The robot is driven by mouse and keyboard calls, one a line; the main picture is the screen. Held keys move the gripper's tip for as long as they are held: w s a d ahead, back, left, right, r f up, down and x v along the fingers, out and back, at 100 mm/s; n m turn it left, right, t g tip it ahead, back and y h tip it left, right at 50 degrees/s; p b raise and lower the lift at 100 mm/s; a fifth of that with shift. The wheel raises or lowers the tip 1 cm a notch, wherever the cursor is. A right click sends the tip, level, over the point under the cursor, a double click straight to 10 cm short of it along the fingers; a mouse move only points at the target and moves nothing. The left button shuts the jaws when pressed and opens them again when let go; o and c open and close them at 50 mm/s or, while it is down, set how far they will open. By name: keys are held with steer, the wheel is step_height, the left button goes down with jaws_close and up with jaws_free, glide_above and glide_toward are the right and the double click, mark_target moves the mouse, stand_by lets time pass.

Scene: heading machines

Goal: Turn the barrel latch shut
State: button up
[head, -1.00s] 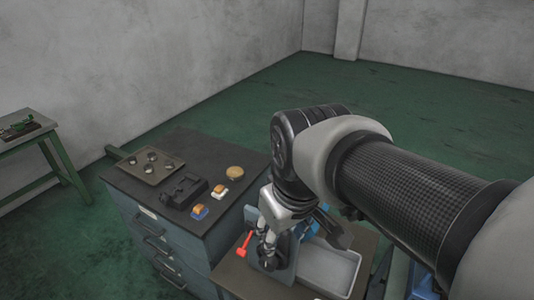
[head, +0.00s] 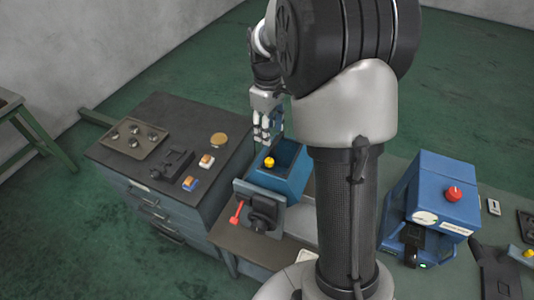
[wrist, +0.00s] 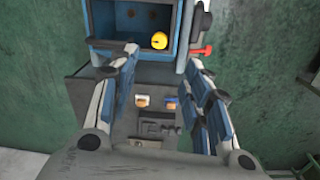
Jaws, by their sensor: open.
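A small blue machine box (head: 293,180) stands on the bench with its open side up and a grey front plate (head: 247,192). The plate carries a red-ended lever (head: 236,213) and a black knob (head: 263,214); I cannot tell for certain which is the barrel latch. The red lever shows in the wrist view (wrist: 203,50), right of the open blue box (wrist: 110,42). A yellow round part (head: 269,162) sits at the box. My gripper (head: 263,132) is open and empty, beyond the box and apart from lever and knob. In the wrist view its fingers (wrist: 160,62) are spread wide.
A dark cabinet (head: 165,108) at left holds a tray of round parts (head: 133,138), a black block (head: 172,165) and small coloured switches (head: 191,184). A blue machine with a red button (head: 453,193) stands at right. Green floor behind is free.

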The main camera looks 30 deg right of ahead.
mark_target(269, 161)
steer(key=f, duration=1.4)
steer(key=shift+w+d, duration=0.15)
steer(key=shift+d, duration=0.1)
jaws_close()
